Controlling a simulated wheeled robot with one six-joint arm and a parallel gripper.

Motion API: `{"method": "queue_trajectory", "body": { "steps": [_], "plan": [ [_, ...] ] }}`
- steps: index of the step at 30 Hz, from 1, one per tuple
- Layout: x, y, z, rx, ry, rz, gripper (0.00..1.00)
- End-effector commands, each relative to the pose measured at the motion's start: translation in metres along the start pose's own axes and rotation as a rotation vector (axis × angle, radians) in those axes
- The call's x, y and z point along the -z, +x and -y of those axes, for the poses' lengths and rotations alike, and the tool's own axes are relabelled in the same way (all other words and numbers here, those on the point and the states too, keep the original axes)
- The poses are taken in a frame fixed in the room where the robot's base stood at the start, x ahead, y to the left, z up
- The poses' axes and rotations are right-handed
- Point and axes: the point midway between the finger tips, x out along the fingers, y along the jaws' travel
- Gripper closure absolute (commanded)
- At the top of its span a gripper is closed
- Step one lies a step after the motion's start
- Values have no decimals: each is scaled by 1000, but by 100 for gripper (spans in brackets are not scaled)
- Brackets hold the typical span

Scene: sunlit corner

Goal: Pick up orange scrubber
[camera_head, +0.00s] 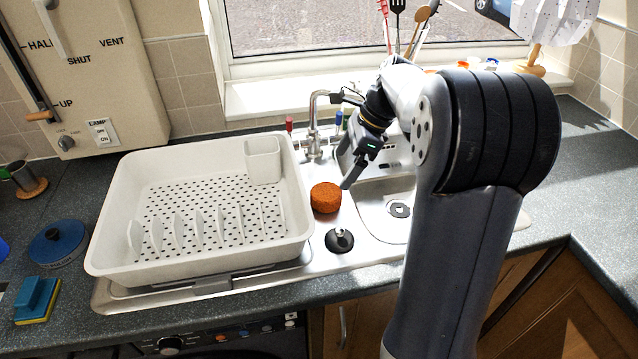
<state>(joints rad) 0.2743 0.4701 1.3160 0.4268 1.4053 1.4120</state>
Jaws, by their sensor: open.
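The orange scrubber (326,198) is a short, round, rough orange-brown block. It sits on the metal sink surround between the white dish rack and the sink bowl. My gripper (350,180) is just right of the scrubber in the picture and seems slightly above it, with a dark finger pointing down toward the sink surround. It is open and holds nothing that I can see. The far finger is partly hidden, and I cannot tell whether the gripper touches the scrubber.
A white dish rack (105,225) stands left of the scrubber. A black plug (339,241) lies in front of it. The tap (313,130) rises behind it. The sink bowl (378,200) is to the right, partly hidden by my arm. A blue-yellow sponge (38,300) lies far left.

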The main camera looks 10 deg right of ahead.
Motion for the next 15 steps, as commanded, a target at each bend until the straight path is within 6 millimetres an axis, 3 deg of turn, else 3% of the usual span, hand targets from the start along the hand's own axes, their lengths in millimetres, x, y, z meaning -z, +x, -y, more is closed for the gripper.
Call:
{"method": "queue_trajectory", "body": {
  "steps": [6,15],
  "plan": [
    [0,36,-1,-6,1,1,6],
    [-1,62,0,-4,0,0,6]
  ]
}}
